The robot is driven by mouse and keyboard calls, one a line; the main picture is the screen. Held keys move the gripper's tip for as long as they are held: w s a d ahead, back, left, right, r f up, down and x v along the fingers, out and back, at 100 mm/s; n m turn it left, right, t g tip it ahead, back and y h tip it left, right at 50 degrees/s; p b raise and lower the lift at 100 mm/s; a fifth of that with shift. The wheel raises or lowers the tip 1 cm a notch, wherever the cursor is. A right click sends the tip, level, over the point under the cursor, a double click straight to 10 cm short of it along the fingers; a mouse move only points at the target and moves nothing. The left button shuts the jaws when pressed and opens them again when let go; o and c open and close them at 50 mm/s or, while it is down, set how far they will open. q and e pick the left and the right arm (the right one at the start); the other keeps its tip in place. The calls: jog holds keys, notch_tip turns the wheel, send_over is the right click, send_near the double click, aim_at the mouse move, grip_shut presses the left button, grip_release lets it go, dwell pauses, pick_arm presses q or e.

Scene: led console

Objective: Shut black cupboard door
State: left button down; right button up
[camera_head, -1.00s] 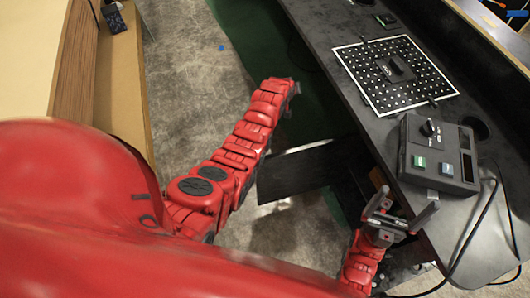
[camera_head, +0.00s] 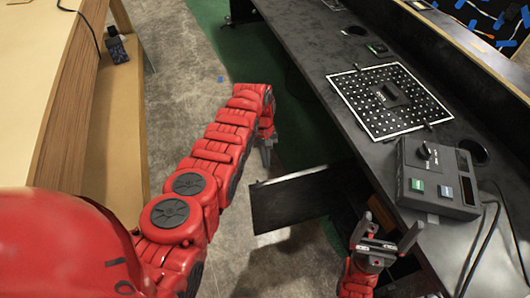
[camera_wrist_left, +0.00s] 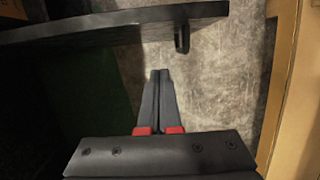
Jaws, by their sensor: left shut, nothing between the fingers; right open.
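The black cupboard door (camera_head: 300,200) stands open in the head view, sticking out to the left from under the black console (camera_head: 350,110). In the left wrist view the door (camera_wrist_left: 100,28) shows as a dark edge-on panel across the top, with a small dark handle (camera_wrist_left: 182,38) on it. My left gripper (camera_head: 267,160) is shut and empty, pointing down just beyond the door's far side. Its fingers (camera_wrist_left: 160,75) are apart from the door in the wrist view. My right gripper (camera_head: 388,235) is open and empty beside the console's edge.
A control box (camera_head: 438,178) with buttons and a perforated plate (camera_head: 388,100) with a white border lie on the console top. Cables run at the right. A wooden counter (camera_head: 60,110) stands at the left. Bare grey floor (camera_head: 190,60) lies between.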

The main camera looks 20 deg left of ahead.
pick_arm(q)
jog(key=shift+s+d+f+p, duration=0.5)
jog(key=shift+s+p, duration=0.15)
jog(key=shift+p, duration=0.4)
jog(key=shift+s+d+f+p, duration=0.4)
jog(key=shift+s+p, duration=0.3)
jog(key=shift+p, duration=0.3)
jog(key=shift+s+d+f+p, duration=0.4)
jog(key=shift+s+f+p, duration=0.2)
jog(key=shift+p, duration=0.45)
jog(key=shift+r, duration=0.1)
